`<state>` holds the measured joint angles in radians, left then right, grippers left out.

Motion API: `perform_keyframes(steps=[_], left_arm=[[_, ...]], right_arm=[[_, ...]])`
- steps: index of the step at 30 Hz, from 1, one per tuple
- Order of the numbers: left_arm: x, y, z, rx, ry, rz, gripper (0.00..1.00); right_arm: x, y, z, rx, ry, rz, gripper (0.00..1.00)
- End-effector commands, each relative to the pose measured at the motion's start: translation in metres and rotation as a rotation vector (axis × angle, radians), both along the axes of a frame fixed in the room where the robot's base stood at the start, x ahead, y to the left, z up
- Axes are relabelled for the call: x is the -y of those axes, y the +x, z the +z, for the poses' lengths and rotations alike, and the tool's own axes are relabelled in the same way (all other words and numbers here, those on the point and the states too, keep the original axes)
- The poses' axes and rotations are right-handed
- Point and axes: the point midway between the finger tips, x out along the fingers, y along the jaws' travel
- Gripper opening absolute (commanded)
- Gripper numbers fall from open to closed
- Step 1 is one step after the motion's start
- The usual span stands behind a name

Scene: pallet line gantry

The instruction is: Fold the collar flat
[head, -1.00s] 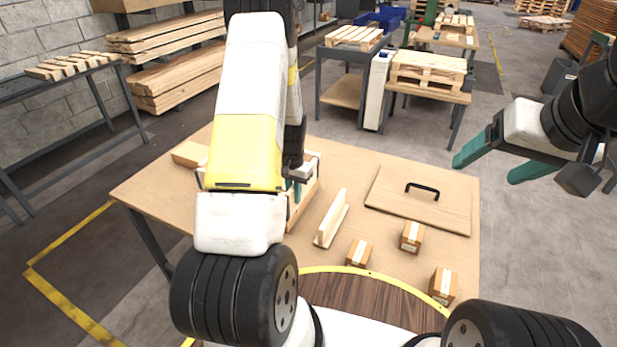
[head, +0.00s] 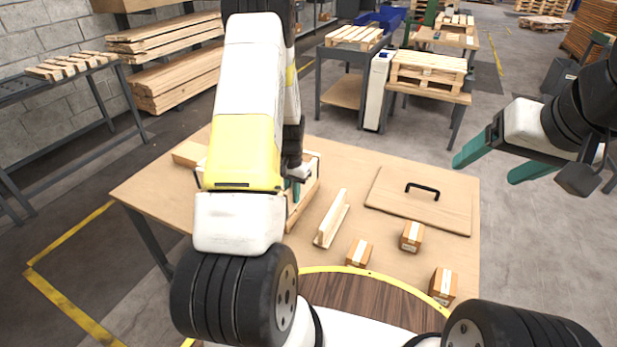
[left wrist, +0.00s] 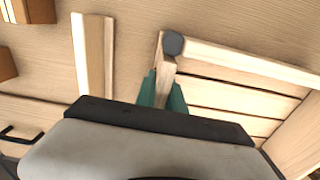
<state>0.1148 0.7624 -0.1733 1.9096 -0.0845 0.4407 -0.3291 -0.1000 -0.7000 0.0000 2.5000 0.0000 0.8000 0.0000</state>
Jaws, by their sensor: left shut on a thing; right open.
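The wooden collar (head: 303,211) stands on the table, mostly hidden behind my left arm in the head view. The left wrist view shows its pale boards (left wrist: 245,65) and a dark round piece (left wrist: 172,44) at its near corner. My left gripper (head: 296,189) is at the collar. In the left wrist view its teal fingers (left wrist: 162,90) are shut on the end of a collar board, just beside the dark round piece. My right gripper (head: 492,163) is open and empty, in the air beyond the table's right edge.
On the table (head: 385,265) are a wooden rail piece (head: 331,220), a flat board (head: 395,207) with a black handle (head: 422,190), several small boxes (head: 411,237) and a wooden block (head: 188,154) at the left. Table space between the rail and flat board is clear.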

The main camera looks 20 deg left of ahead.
Motion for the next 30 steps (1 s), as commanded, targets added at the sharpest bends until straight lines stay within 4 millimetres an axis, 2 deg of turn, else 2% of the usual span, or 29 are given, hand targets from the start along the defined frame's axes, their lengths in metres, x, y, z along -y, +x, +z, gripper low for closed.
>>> perform_keyframes(steps=[7, 14, 21, 30], left_arm=[[-0.023, 0.005, 0.001, 0.001, 0.0, -0.123, 0.0], [-0.056, 0.019, 0.0, 0.002, 0.0, -0.323, 0.0], [-0.088, 0.042, 0.0, 0.003, 0.001, -0.552, 0.0], [-0.119, 0.079, 0.0, 0.004, 0.002, -0.832, 0.0]], right_arm=[[0.0, 0.0, 0.0, 0.0, 0.0, 0.0, 0.74], [0.0, 0.0, 0.0, 0.0, 0.0, 0.0, 0.74], [0.0, 0.0, 0.0, 0.0, 0.0, 0.0, 0.74], [0.0, 0.0, 0.0, 0.0, 0.0, 0.0, 0.74]])
